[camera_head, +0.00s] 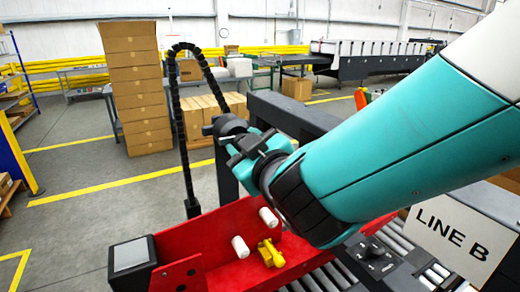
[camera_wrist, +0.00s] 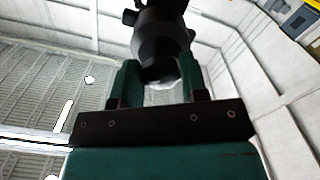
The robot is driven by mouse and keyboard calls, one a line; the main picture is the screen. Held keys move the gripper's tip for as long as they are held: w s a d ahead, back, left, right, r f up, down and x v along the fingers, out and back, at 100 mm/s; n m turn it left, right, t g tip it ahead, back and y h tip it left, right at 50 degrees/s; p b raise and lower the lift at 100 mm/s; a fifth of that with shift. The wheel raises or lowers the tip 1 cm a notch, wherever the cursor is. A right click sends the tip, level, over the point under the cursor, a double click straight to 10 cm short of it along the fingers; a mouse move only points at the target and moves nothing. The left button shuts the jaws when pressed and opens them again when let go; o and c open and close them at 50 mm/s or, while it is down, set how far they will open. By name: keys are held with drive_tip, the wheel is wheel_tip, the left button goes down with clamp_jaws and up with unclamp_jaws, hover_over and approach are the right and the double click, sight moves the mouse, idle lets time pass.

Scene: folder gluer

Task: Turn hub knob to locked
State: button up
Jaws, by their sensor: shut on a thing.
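The hub knob (camera_wrist: 160,35) is a dark, rounded, stepped piece at the top of the wrist view, with small parts sticking out at its sides. My gripper (camera_wrist: 160,82) has its two green fingers on either side of the knob's lower end and is shut on it. In the head view, my gripper (camera_head: 249,148) reaches in from the right at the end of the teal arm, and the dark knob (camera_head: 226,126) sits at its tip. I cannot read any locked or unlocked mark, and the fingers partly hide the knob's near end.
A black cable chain (camera_head: 178,100) arches up just left of the gripper. Below are a red machine frame (camera_head: 215,240) with white rollers (camera_head: 241,247) and a yellow part (camera_head: 270,254). A LINE B sign (camera_head: 450,232) stands right. Stacked cartons (camera_head: 135,90) stand behind; open floor lies left.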

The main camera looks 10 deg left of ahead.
drive_tip(key=n+p, duration=0.1)
drive_tip(key=n, duration=1.1)
drive_tip(key=shift+r, duration=0.1)
idle(0.5)
drive_tip(key=o, duration=0.9)
drive_tip(key=b+v, duration=1)
drive_tip(key=v, duration=0.7)
drive_tip(key=shift+s+d+b, duration=0.15)
drive_tip(key=shift+d+b, duration=0.05)
drive_tip(key=shift+b, duration=0.15)
